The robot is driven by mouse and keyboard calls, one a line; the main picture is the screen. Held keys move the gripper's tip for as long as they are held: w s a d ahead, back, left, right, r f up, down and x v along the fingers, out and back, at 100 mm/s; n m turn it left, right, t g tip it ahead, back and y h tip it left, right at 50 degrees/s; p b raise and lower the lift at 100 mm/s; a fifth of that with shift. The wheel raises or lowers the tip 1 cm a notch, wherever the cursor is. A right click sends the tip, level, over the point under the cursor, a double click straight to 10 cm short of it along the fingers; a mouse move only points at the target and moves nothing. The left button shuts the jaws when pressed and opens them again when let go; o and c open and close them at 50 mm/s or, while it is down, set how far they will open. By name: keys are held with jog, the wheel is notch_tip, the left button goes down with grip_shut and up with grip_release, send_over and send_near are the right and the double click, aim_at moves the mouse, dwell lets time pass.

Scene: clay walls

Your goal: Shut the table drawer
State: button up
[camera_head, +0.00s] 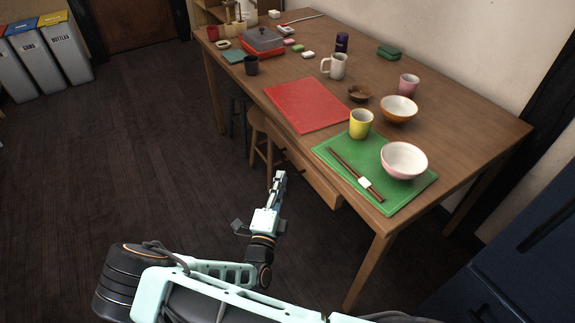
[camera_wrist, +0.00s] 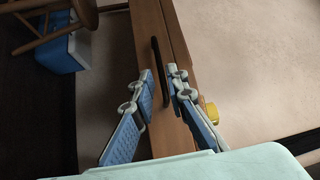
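The wooden table (camera_head: 455,150) has a drawer (camera_head: 312,184) under its near long edge. The drawer front stands out from under the tabletop in the head view, so the drawer is partly open. In the wrist view the brown drawer front (camera_wrist: 150,20) runs from top to bottom, with a long black handle (camera_wrist: 158,55) on it. My gripper (camera_head: 279,176) is in front of the drawer. In the wrist view its two fingers (camera_wrist: 162,82) are apart, one on each side of the handle. I cannot tell whether they touch it.
A wooden stool (camera_head: 257,135) stands under the table beside the drawer. A green mat (camera_head: 333,150) with a yellow cup (camera_head: 361,124), chopsticks and a pink bowl (camera_head: 404,160) lies above the drawer. A dark blue cabinet (camera_head: 530,250) stands at right.

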aim_at(287, 164)
jog(key=b+x, duration=0.1)
jog(key=x, duration=0.6)
grip_shut()
jog(key=shift+d, duration=0.15)
jog(key=w+d, duration=0.1)
jog(key=w+d+p, duration=0.1)
jog(key=d, duration=0.1)
jog(key=shift+w+d, duration=0.1)
jog(key=shift+d, duration=0.1)
grip_release()
